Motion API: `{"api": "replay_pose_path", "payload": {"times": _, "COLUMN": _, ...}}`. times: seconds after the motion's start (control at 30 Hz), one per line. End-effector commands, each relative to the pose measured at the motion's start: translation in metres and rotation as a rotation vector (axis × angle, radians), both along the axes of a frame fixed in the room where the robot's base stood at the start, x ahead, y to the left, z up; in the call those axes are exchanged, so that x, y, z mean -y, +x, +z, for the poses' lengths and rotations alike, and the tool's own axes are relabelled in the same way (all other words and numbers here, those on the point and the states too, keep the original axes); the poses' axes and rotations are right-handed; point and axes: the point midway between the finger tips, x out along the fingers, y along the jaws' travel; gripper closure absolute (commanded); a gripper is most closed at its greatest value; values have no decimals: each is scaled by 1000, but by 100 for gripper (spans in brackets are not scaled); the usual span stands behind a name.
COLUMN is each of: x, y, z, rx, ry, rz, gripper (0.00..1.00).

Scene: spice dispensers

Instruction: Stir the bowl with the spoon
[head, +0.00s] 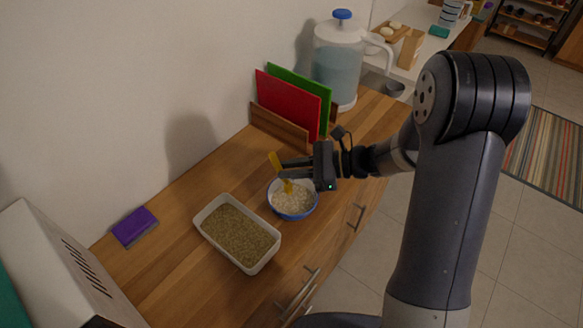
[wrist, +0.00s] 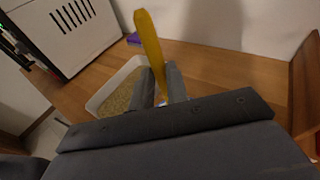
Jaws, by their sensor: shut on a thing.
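A blue bowl (head: 291,213) with pale, flaky contents stands on the wooden counter in the head view. A yellow spoon (head: 275,162) leans with its lower end in the bowl's contents. My gripper (head: 284,168) is above the bowl, shut on the spoon's handle. In the wrist view, the spoon (wrist: 149,45) rises between the two fingers of my gripper (wrist: 160,80). The bowl is almost wholly hidden behind the gripper in the wrist view.
A white tray (head: 264,261) of greenish-brown grains sits left of the bowl; it also shows in the wrist view (wrist: 97,103). A purple sponge (head: 134,224) lies left.

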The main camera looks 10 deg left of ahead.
Motion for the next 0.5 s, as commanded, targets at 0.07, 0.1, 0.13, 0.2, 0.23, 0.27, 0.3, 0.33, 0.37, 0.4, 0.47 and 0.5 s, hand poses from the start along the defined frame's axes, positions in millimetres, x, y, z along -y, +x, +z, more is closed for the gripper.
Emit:
{"api": "replay_pose_path", "payload": {"times": 0.07, "x": 0, "y": 0, "z": 0, "rx": 0, "ry": 0, "rz": 0, "gripper": 100}}
{"api": "replay_pose_path", "payload": {"times": 0.1, "x": 0, "y": 0, "z": 0, "rx": 0, "ry": 0, "rz": 0, "gripper": 100}}
{"api": "replay_pose_path", "payload": {"times": 0.13, "x": 0, "y": 0, "z": 0, "rx": 0, "ry": 0, "rz": 0, "gripper": 100}}
{"api": "replay_pose_path", "payload": {"times": 0.2, "x": 0, "y": 0, "z": 1, "rx": 1, "ry": 0, "rz": 0, "gripper": 100}}
{"api": "replay_pose_path", "payload": {"times": 0.23, "x": 0, "y": 0, "z": 2, "rx": 1, "ry": 0, "rz": 0, "gripper": 100}}
{"api": "replay_pose_path", "payload": {"times": 0.27, "x": 0, "y": 0, "z": 4, "rx": 1, "ry": 0, "rz": 0, "gripper": 100}}
{"api": "replay_pose_path", "payload": {"times": 0.3, "x": 0, "y": 0, "z": 7, "rx": 1, "ry": 0, "rz": 0, "gripper": 100}}
{"api": "replay_pose_path", "payload": {"times": 0.33, "x": 0, "y": 0, "z": 10, "rx": 1, "ry": 0, "rz": 0, "gripper": 100}}
{"api": "replay_pose_path", "payload": {"times": 0.37, "x": 0, "y": 0, "z": 12, "rx": 1, "ry": 0, "rz": 0, "gripper": 100}}
{"api": "replay_pose_path", "payload": {"times": 0.4, "x": 0, "y": 0, "z": 17, "rx": 1, "ry": 0, "rz": 0, "gripper": 100}}
{"api": "replay_pose_path", "payload": {"times": 0.47, "x": 0, "y": 0, "z": 23, "rx": 2, "ry": 0, "rz": 0, "gripper": 100}}
{"api": "replay_pose_path", "payload": {"times": 0.5, "x": 0, "y": 0, "z": 28, "rx": 2, "ry": 0, "rz": 0, "gripper": 100}}
